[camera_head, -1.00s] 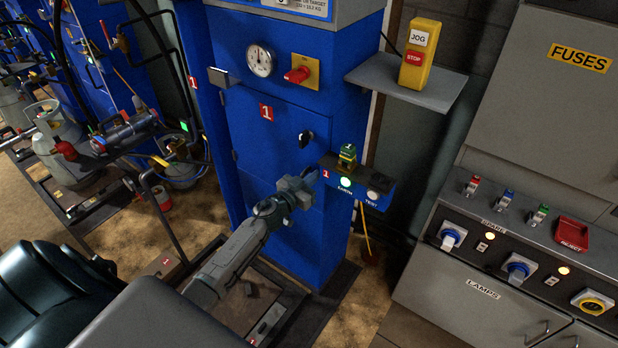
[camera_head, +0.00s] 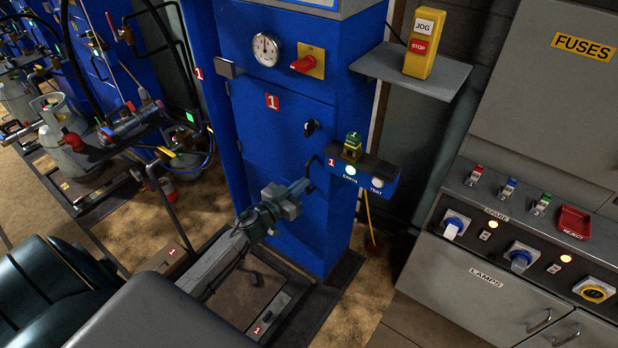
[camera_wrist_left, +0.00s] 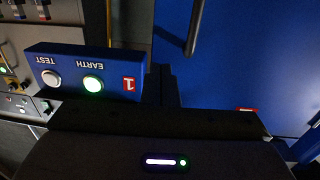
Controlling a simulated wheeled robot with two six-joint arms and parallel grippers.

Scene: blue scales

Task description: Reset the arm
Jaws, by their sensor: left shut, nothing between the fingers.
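My left arm comes in from the lower left in the head view. Its gripper (camera_head: 300,187) is shut and empty, in front of the blue cabinet (camera_head: 272,145) and below left of the small blue EARTH/TEST box (camera_head: 362,178). The left wrist view shows the shut fingers (camera_wrist_left: 165,88) and the same box (camera_wrist_left: 82,72) upside down, with its EARTH button (camera_wrist_left: 93,84) lit green and its TEST button (camera_wrist_left: 51,78) pale. No object is held. My right gripper is not in view.
A shelf (camera_head: 412,68) with the yellow JOG/STOP box (camera_head: 424,44) sticks out at upper right. A grey console (camera_head: 520,245) with switches stands at right. Gas bottles and pipework (camera_head: 65,140) are at left.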

